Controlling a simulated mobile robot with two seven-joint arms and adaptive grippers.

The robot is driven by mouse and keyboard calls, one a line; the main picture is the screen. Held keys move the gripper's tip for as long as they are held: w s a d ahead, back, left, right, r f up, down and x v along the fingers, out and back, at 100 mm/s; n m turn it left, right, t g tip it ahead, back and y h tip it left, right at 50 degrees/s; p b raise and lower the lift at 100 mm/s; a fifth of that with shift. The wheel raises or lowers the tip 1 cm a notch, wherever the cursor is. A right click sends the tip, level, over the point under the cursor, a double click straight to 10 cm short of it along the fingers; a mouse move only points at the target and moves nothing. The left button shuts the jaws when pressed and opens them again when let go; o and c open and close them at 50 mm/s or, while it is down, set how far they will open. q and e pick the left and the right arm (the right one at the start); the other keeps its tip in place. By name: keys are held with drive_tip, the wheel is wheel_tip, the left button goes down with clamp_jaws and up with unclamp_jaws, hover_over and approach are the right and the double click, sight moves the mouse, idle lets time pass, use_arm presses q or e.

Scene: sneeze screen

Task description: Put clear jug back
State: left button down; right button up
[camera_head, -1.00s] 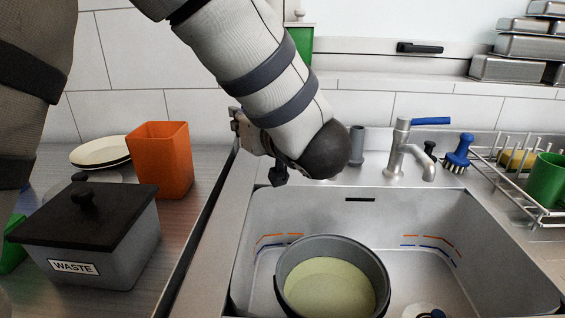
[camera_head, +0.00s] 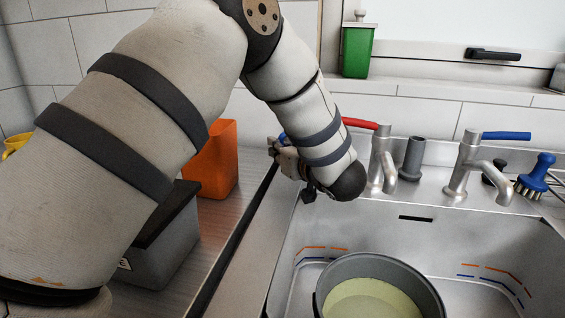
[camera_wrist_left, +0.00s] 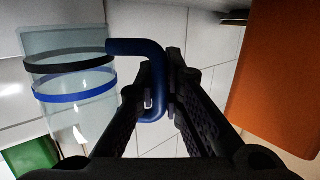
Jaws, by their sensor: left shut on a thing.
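The clear jug (camera_wrist_left: 76,118) shows at the left of the left wrist view. It has a black band, a blue band and a blue handle (camera_wrist_left: 135,47). My left gripper (camera_wrist_left: 160,95) is shut on the handle, with a finger on each side of it. In the head view my left gripper (camera_head: 284,156) is at the back left of the sink, near the orange container. Only a small blue piece, likely the handle, shows beside it there. The jug's body is hidden or too faint to make out in that view. I see no contents in the jug.
An orange container (camera_head: 214,160) and a grey bin with a black lid (camera_head: 165,245) stand on the left counter. A round pot (camera_head: 326,300) is in the sink (camera_head: 440,232). Two taps (camera_head: 470,165), a grey cylinder (camera_head: 412,158) and a blue brush (camera_head: 536,175) line the back.

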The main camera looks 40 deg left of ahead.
use_arm(q)
drive_tip(key=shift+f, duration=1.55)
drive_tip(key=shift+f, duration=0.2)
drive_tip(key=c, duration=1.7)
unclamp_jaws()
